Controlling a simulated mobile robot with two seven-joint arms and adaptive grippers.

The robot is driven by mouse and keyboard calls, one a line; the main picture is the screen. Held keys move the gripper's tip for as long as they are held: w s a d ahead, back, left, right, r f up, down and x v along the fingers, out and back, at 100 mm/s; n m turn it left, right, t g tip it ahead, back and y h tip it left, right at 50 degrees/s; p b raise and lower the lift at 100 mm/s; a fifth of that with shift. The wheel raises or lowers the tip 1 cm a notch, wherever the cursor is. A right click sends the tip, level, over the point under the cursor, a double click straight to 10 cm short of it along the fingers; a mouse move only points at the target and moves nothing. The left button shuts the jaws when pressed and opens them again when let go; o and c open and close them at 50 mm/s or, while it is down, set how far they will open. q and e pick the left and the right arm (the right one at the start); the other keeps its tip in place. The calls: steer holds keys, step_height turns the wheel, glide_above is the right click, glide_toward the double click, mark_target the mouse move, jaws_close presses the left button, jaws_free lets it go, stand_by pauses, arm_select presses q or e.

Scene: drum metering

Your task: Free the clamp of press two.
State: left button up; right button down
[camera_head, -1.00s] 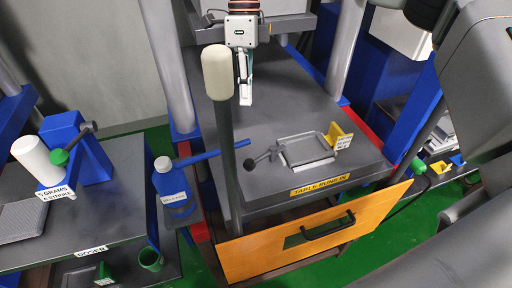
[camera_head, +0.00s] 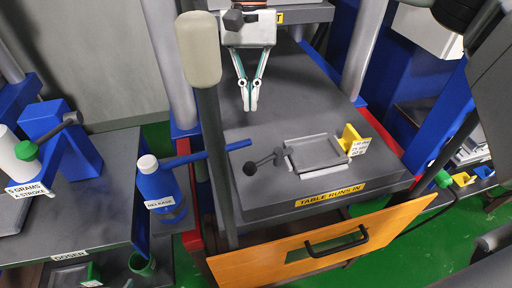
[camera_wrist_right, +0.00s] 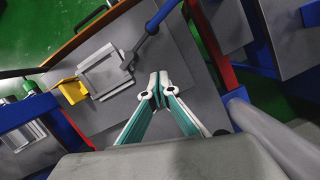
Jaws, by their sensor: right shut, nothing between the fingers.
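The clamp (camera_head: 262,160) is a short dark lever with a black ball knob. It sits at the left edge of a grey square mould plate (camera_head: 318,153) on the press table; its lever points left. It also shows in the wrist view (camera_wrist_right: 143,44). No label naming press two is readable. My right gripper (camera_head: 250,108) is shut and empty above the table, beyond the clamp and apart from it. In the wrist view its fingertips (camera_wrist_right: 158,102) meet over the bare table. My left gripper is not in view.
A tall lever with a beige knob (camera_head: 198,50) and a blue bar (camera_head: 225,149) stand left of the clamp. A blue bottle marked RELEASE (camera_head: 160,190) is at left. A yellow block (camera_head: 352,141) stands right of the plate. An orange guard (camera_head: 310,240) fronts the table.

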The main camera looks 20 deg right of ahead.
steer(key=shift+n, duration=0.4)
steer(key=shift+f, duration=0.1)
